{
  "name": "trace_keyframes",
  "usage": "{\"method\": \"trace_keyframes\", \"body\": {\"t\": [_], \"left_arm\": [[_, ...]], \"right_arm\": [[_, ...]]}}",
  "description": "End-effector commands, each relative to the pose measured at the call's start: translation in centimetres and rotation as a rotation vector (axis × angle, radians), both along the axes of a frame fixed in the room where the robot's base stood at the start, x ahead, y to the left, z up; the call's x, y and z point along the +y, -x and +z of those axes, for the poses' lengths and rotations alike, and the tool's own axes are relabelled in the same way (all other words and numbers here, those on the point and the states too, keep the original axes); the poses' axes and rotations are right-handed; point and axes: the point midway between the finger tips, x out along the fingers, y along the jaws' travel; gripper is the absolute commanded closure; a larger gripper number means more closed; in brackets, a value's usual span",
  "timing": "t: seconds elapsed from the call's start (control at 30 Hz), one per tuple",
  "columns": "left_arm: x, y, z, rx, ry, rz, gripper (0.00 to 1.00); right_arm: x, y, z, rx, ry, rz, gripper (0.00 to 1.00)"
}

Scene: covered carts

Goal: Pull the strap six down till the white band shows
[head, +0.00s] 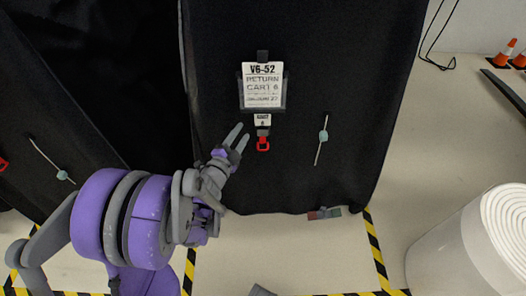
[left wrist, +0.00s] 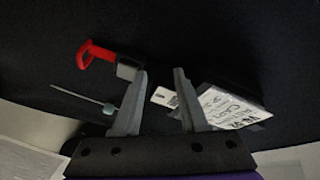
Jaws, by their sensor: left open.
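The strap six (head: 263,132) hangs on the black cover below a small white tag (head: 262,120) marked 6. Only a short grey piece of it shows, with a red loop handle (head: 263,145) at its lower end. No white band can be made out on it. My left gripper (head: 242,132) is open and empty, just left of the strap. In the left wrist view, my left gripper (left wrist: 160,72) has its fingers apart. The red handle (left wrist: 95,54) and grey strap end (left wrist: 126,72) lie left of the fingers, outside the gap. My right gripper is not in view.
The sign "VG-52 Return Cart 6" (head: 263,87) hangs above the strap. A thin cord with a teal bead (head: 323,136) hangs to its right. A white cylinder (head: 470,240) stands at lower right. Yellow-black tape (head: 376,250) marks the floor.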

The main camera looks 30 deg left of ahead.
Motion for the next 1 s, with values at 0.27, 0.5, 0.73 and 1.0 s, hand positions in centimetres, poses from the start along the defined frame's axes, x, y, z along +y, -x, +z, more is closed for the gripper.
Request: {"method": "trace_keyframes", "body": {"t": [0.27, 0.5, 0.73, 1.0], "left_arm": [[-0.4, 1.8, -7.9, 0.038, -0.291, -0.318, 0.58], [-1.2, 3.1, -11.0, 0.077, -0.354, -0.425, 0.58], [-2.1, 0.0, -11.5, 0.077, -0.353, -0.430, 0.58], [-3.3, -4.8, -12.2, 0.076, -0.352, -0.428, 0.58]], "right_arm": [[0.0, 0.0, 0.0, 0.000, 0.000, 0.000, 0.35], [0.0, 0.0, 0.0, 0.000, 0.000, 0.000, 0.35], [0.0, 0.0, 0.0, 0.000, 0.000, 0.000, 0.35], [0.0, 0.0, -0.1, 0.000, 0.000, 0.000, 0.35]]}}
